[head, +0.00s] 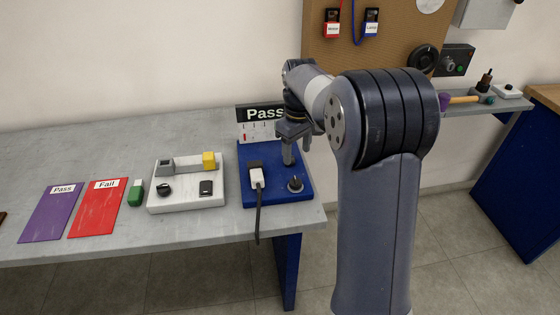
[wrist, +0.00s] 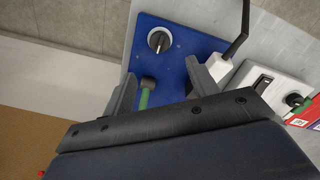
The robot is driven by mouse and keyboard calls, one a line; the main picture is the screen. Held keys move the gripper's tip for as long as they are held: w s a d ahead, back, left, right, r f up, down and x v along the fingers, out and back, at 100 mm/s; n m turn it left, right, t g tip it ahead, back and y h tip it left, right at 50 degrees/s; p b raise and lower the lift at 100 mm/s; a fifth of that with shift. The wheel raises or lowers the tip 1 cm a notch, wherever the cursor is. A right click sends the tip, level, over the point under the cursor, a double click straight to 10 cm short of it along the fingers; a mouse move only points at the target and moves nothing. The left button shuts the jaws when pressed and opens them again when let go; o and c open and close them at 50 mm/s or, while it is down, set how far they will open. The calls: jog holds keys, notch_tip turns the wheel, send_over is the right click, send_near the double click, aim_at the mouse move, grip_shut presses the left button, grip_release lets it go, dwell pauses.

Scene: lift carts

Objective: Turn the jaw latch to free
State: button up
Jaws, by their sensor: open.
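A white fixture (head: 187,203) holds a grey block (head: 167,163) and a yellow block (head: 209,160) like jaws, with a round black knob (head: 164,189) and a dark rectangular part (head: 205,188) in front. No label shows which part is the jaw latch. The black knob also shows in the wrist view (wrist: 295,99). My gripper (wrist: 164,88) is open above the blue fixture (head: 265,200), right of the white one. A green rod with a dark grey head (wrist: 148,86) appears between its fingers; I cannot tell whether they touch it.
The blue fixture carries a white plug (head: 257,178) with a black cable, a round knob (head: 295,184) and a "Pass" sign (head: 262,113).

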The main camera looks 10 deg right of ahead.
aim_at(296, 180)
notch_tip(296, 180, down, 11)
jog(key=shift+r+p, duration=0.2)
jog(key=shift+p, duration=0.4)
jog(key=shift+c, duration=0.4)
jog(key=c, duration=0.9)
